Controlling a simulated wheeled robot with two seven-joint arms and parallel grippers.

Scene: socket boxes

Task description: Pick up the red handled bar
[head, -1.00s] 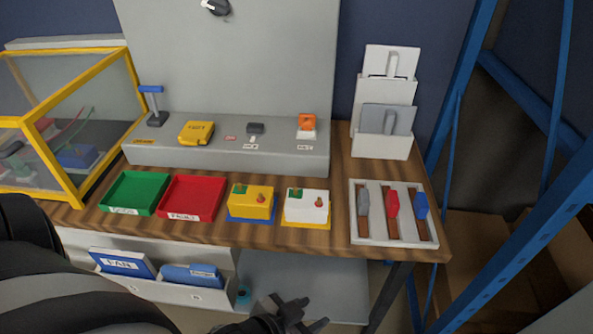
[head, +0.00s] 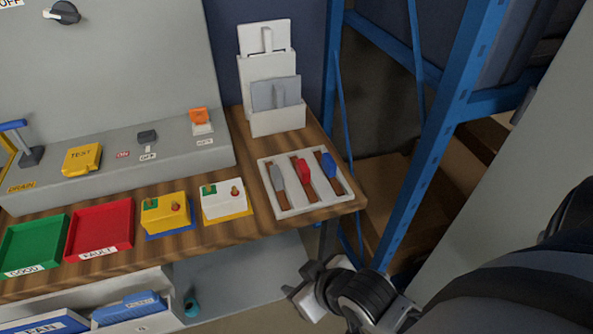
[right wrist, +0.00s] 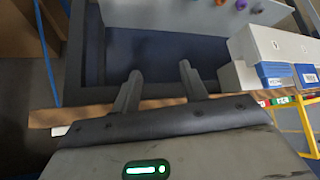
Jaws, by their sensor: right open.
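The red handled bar (head: 303,169) lies in the middle slot of a white tray (head: 328,207) at the right end of the wooden table. A grey handled bar (head: 278,178) lies to its left and a blue handled bar (head: 329,166) to its right in the same tray. My right gripper (head: 298,289) is in front of and below the table edge, apart from the tray. In the right wrist view its two fingers (right wrist: 158,85) are spread with nothing between them. The bars do not show in that view. My left gripper is not in view.
A yellow box (head: 165,215) and a white box (head: 226,202) stand left of the tray. Green (head: 35,246) and red (head: 101,228) trays lie farther left. A panel holder (head: 277,121) stands behind the tray. A blue rack post (head: 425,150) rises at the right.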

